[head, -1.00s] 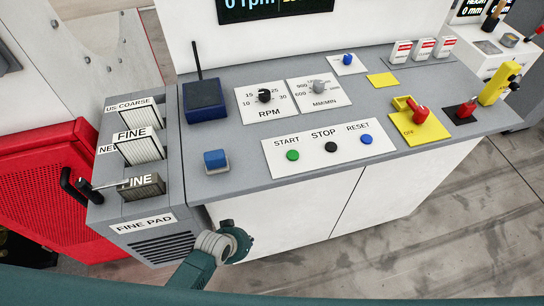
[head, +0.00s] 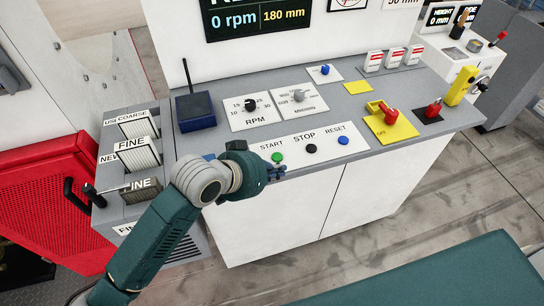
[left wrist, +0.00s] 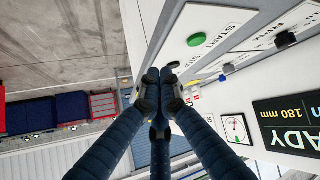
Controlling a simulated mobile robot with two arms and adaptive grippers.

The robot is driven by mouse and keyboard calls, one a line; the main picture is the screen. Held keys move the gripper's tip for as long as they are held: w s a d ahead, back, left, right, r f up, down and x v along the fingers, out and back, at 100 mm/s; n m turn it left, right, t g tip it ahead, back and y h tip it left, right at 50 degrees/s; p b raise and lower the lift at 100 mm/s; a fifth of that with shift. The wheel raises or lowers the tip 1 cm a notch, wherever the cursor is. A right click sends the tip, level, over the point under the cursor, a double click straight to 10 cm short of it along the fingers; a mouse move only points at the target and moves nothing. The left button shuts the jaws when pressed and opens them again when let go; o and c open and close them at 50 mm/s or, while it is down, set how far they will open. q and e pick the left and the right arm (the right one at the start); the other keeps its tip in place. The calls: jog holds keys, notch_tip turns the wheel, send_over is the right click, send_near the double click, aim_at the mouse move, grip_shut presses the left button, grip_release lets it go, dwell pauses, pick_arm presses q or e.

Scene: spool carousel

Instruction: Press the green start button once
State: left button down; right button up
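The green start button (head: 277,157) sits on a white label plate (head: 262,150) marked START, at the front edge of the grey console top. It also shows in the left wrist view (left wrist: 197,39), raised and uncovered. My left gripper (head: 277,173) is just in front of the button, at the console's front edge. In the left wrist view its fingers (left wrist: 158,80) come together at the tips with nothing between them. The tips appear apart from the button. My right gripper is not in view.
A black stop button (head: 311,149) and a blue reset button (head: 343,140) stand in line right of the green one. A blue box with an antenna (head: 195,111) stands behind. A red lever on a yellow plate (head: 391,128) is farther right. The display (head: 258,18) reads 0 rpm.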

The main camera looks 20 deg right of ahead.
pick_arm(q)
jog(key=w+d+r+m, duration=0.2)
jog(key=w+d+r, duration=0.1)
jog(key=w, duration=0.2)
notch_tip(320, 180, up, 3)
send_over(274, 157)
jog(key=shift+f+y, duration=0.15)
jog(key=shift+y, duration=0.25)
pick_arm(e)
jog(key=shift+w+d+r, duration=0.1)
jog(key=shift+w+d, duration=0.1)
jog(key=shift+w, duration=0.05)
pick_arm(q)
jog(key=shift+s, duration=0.1)
notch_tip(274, 157, down, 7)
jog(key=b, duration=0.6)
jog(key=shift+r+b, duration=0.2)
jog(key=shift+b, duration=0.2)
jog(key=shift+f, duration=1.05)
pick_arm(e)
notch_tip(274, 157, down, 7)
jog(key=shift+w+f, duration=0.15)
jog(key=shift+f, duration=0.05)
pick_arm(q)
jog(key=shift+f, duration=0.1)
